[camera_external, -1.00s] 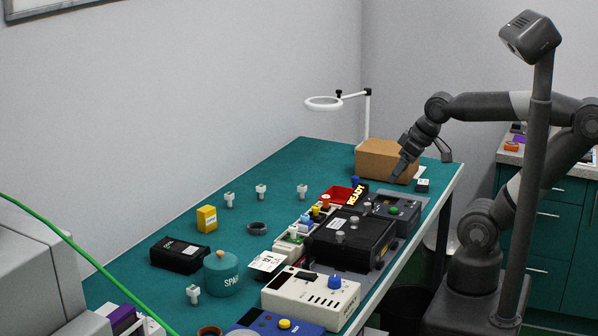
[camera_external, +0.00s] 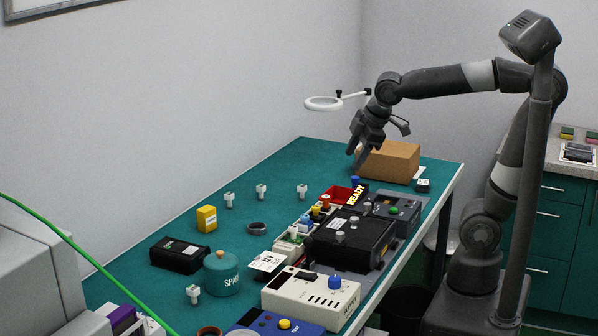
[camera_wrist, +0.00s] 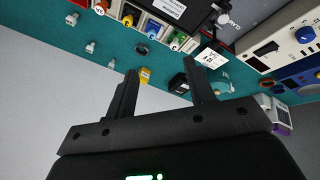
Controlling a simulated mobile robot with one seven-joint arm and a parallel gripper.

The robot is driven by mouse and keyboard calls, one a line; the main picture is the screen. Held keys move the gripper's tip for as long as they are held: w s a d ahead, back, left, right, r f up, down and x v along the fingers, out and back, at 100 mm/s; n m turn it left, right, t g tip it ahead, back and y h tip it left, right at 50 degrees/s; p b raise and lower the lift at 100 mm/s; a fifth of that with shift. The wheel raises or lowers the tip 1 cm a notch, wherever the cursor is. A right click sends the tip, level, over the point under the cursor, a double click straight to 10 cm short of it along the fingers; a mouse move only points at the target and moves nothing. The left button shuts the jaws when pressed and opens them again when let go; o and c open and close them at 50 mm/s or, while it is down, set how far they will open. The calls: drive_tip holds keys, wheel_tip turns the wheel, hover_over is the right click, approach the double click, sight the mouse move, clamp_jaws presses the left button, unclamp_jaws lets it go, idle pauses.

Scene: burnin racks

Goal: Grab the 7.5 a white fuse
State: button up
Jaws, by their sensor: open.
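Several white fuse-like pieces stand on the green bench top: one at the back (camera_external: 302,191), one left of it (camera_external: 261,191), one further left (camera_external: 230,200) and one near the front (camera_external: 193,293). Three of them show at the upper left of the wrist view, including one by the red bin (camera_wrist: 72,18). Their ratings are too small to read, so I cannot tell which is 7.5 A. My gripper (camera_external: 356,162) is open, pointing down above the bench's far end, beside the cardboard box. In the wrist view its jaws (camera_wrist: 160,72) are apart with nothing between them.
A cardboard box (camera_external: 390,162) and ring lamp (camera_external: 323,103) are at the far end. A black fixture (camera_external: 345,243), READY sign (camera_external: 356,195) and white instrument (camera_external: 310,298) line the right side. A yellow box (camera_external: 207,219), black case (camera_external: 179,255) and teal tub (camera_external: 221,275) stand left.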

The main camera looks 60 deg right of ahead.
drive_tip(key=w+a+n, duration=0.6)
drive_tip(key=w+a, duration=0.1)
drive_tip(key=w, duration=0.1)
drive_tip(key=n, duration=2.1)
approach(189, 294)
drive_tip(key=f, duration=0.1)
drive_tip(key=x, duration=1)
drive_tip(key=shift+w+f, duration=0.15)
drive_tip(key=shift+w, duration=0.1)
drive_tip(key=shift+c, duration=0.6)
drive_tip(key=c, duration=0.9)
drive_tip(key=shift+c, duration=0.2)
